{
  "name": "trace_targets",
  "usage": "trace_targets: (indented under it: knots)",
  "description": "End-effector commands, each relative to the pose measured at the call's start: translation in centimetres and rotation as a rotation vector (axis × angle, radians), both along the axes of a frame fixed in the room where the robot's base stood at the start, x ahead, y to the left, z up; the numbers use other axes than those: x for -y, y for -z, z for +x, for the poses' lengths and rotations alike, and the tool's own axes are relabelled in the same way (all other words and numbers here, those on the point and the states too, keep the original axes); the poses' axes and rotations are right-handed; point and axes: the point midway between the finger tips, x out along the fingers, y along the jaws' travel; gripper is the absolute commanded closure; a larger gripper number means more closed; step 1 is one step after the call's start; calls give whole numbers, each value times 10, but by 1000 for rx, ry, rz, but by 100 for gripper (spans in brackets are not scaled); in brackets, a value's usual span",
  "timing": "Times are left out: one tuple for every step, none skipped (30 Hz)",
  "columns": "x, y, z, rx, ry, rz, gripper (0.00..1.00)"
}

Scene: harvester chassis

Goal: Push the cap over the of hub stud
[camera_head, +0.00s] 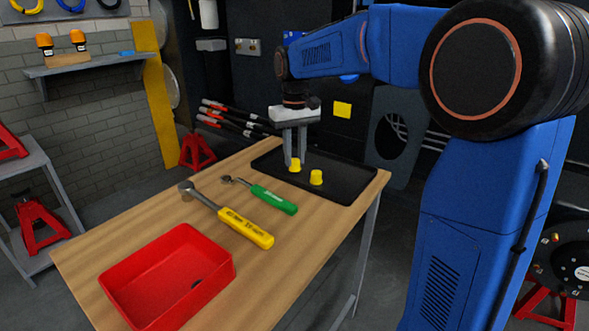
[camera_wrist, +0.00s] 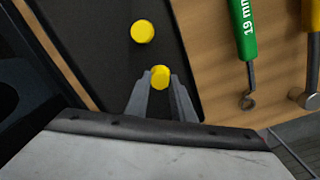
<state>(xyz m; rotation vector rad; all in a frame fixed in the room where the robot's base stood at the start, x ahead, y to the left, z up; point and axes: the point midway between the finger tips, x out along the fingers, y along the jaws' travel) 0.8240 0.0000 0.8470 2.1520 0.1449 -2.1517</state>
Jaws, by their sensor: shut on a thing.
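Two small yellow caps are at the black tray (camera_head: 342,186) on the workbench. My gripper (camera_head: 295,163) points down over the tray and is shut on one yellow cap (camera_head: 295,165). In the wrist view that cap (camera_wrist: 160,77) sits between the two grey fingertips. I cannot tell whether it touches the tray. The other yellow cap (camera_head: 316,177) stands on the tray to the right, apart from my gripper; it also shows in the wrist view (camera_wrist: 143,31). No hub stud can be made out at the gripper. A hub-like disc (camera_head: 568,262) with studs shows at the far right edge, partly cut off.
A red bin (camera_head: 170,280) stands at the bench's near end. Red jack stands (camera_head: 197,150) are on the floor.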

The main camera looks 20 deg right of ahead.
Motion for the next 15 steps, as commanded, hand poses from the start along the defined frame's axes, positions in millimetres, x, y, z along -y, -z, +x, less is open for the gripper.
trace_targets:
  knots:
    - [0,-4,0,1,0,0,90]
    - [0,-7,0,2,0,0,90]
    - [0,-10,0,2,0,0,90]
    - [0,-12,0,2,0,0,90]
    - [0,-15,0,1,0,0,90]
    - [0,-18,0,1,0,0,90]
    - [0,-20,0,1,0,0,90]
    - [0,-23,0,2,0,0,90]
    - [0,-26,0,1,0,0,90]
    - [0,-28,0,1,0,0,90]
    - [0,-31,0,1,0,0,90]
    - [0,-34,0,1,0,0,90]
    - [0,-36,0,1,0,0,90]
    - [0,-38,0,1,0,0,90]
    - [0,-41,0,1,0,0,90]
